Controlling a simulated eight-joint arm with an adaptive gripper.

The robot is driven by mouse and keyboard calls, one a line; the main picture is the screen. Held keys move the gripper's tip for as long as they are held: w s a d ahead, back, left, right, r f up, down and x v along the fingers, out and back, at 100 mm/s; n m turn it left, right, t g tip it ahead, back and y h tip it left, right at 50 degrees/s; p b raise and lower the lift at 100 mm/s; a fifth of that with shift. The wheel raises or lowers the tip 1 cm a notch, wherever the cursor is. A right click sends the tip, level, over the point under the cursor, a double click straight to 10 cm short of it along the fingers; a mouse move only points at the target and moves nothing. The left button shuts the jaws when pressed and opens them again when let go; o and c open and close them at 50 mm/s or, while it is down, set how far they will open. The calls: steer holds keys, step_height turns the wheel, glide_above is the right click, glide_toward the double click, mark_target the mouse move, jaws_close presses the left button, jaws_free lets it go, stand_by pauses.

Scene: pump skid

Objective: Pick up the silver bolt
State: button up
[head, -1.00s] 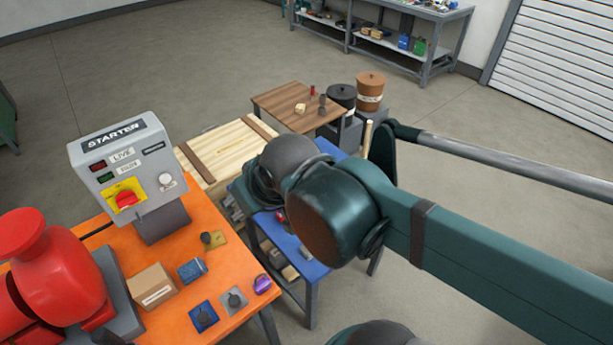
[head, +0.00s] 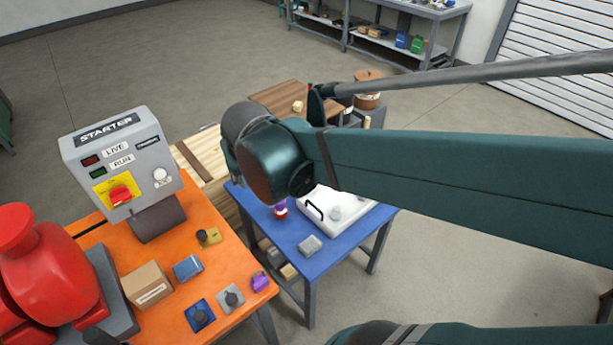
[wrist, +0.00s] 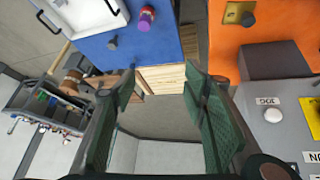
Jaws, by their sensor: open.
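A small grey bolt-like piece (wrist: 112,42) is on the blue table (wrist: 165,48) in the wrist view, near the table's edge. It looks like the silver bolt, but it is too small to be sure. In the head view my arm covers that part of the table. My gripper (wrist: 160,88) is open and empty in the wrist view, with its two green fingers apart and the bolt-like piece ahead and to the left. In the head view the fingers are hidden behind my arm.
A white tray (head: 350,230) with a black handle, a purple-and-red item (head: 281,210) and a grey block (head: 310,245) are on the blue table. The orange bench (head: 190,265) holds a starter box (head: 118,150), a cardboard box (head: 148,287) and several small parts.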

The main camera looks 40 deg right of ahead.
steer(key=w+d+f+m+g+h+b, duration=0.2)
steer(key=w+d+f+m+h+b, duration=0.35)
steer(key=w+d+f, duration=0.95)
steer(key=shift+w+d+f+m+g+h+b, duration=0.8)
steer(key=shift+d+f+m, duration=1.05)
steer(key=shift+f, duration=1.25)
steer(key=shift+w+d+f+m+g+h+b, duration=0.2)
steer(key=shift+d+f+m+g+h, duration=0.25)
steer(key=shift+d+f+m+h, duration=1.55)
steer(key=shift+w+d+f+m+g+h+b, duration=0.25)
steer(key=shift+w+d+f+m+g+b, duration=0.35)
steer(key=shift+d+f, duration=2.8)
steer(key=shift+s+a+f, duration=0.15)
steer(key=shift+a+f, duration=0.55)
steer(key=shift+f, duration=0.1)
steer(key=shift+b+x, duration=0.55)
steer(key=shift+x, duration=1.85)
